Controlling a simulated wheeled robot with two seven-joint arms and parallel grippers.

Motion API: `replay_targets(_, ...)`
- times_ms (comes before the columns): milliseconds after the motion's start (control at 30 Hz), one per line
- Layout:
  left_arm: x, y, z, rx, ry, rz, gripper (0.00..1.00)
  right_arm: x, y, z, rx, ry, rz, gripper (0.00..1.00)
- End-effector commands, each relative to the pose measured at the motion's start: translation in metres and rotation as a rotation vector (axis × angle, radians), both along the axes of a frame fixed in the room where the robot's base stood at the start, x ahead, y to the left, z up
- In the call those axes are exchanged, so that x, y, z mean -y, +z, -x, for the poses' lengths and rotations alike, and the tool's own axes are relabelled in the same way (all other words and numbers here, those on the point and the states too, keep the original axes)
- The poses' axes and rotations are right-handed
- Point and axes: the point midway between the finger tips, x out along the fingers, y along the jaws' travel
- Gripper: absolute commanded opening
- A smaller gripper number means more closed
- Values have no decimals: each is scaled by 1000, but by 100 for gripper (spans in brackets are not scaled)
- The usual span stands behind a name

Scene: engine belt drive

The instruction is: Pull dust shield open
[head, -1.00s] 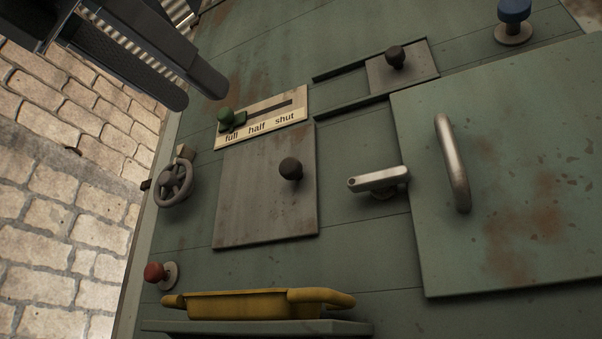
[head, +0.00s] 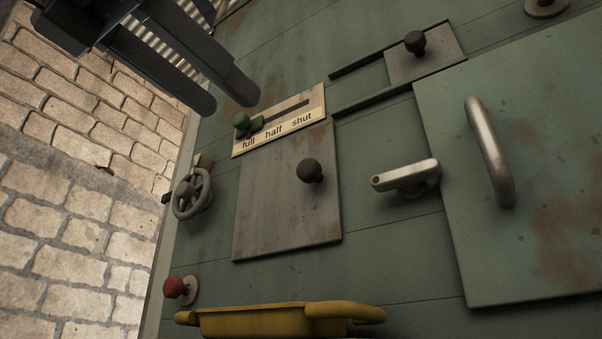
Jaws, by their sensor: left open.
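No label names the dust shield; two knobbed grey plates could be it. A larger square grey plate (head: 270,205) with a dark round knob (head: 309,170) lies flat on the green panel, mid-picture. A smaller grey plate (head: 430,67) with a dark knob (head: 415,42) sits at the right end of two dark rails, with an empty stretch left of it. My left gripper (head: 230,101) is at upper left, its two dark fingers apart and nothing between them. My right gripper is out of view.
A green lever knob (head: 241,121) stands at "full" on a label plate (head: 315,97), just below my fingertips. Around are a handwheel (head: 192,193), red knob (head: 174,287), yellow tray (head: 250,321), metal lever (head: 405,175) and a large door's handle (head: 490,150).

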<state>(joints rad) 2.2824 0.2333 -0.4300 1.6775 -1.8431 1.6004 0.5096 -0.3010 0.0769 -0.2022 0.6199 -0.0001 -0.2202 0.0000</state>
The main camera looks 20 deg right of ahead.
Motion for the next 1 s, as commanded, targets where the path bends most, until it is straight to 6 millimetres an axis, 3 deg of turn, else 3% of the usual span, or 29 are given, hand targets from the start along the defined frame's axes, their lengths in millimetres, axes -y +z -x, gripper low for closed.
replay_targets(267,34,3,-26,-2,-1,-2,44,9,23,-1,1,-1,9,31)
replay_targets(700,96,4,-74,-3,-2,-2,44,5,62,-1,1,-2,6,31)
replay_targets(1000,122,2,-95,-1,-1,-1,44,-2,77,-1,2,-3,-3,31)
